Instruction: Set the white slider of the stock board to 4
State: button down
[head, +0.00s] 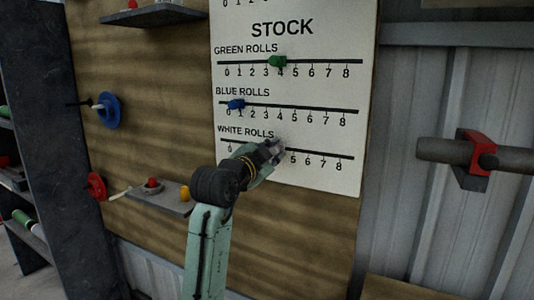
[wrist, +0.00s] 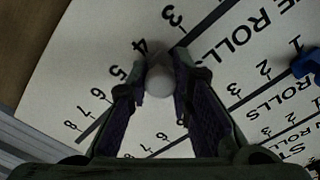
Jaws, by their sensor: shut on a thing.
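The stock board (head: 300,80) is a white panel with three numbered rails; it also fills much of the wrist view (wrist: 85,50). My gripper (head: 276,150) is at the lowest rail, labelled white rolls, and covers its low numbers in the head view. In the wrist view my gripper (wrist: 162,88) has its two fingers shut on the white slider (wrist: 158,80), a pale rounded knob. The slider stands on the rail beside the printed 4, at or very near that mark; its exact foot is hidden by the knob.
The green slider (head: 277,62) is at about 4 on the top rail. The blue slider (head: 236,104) is near 1 on the middle rail. A red clamp on a grey bar (head: 473,158) sticks out at right. A small shelf (head: 160,198) is at lower left.

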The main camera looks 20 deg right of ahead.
jog(key=c, duration=1.4)
grip_release()
jog(key=shift+a, duration=0.15)
jog(key=v, duration=1.2)
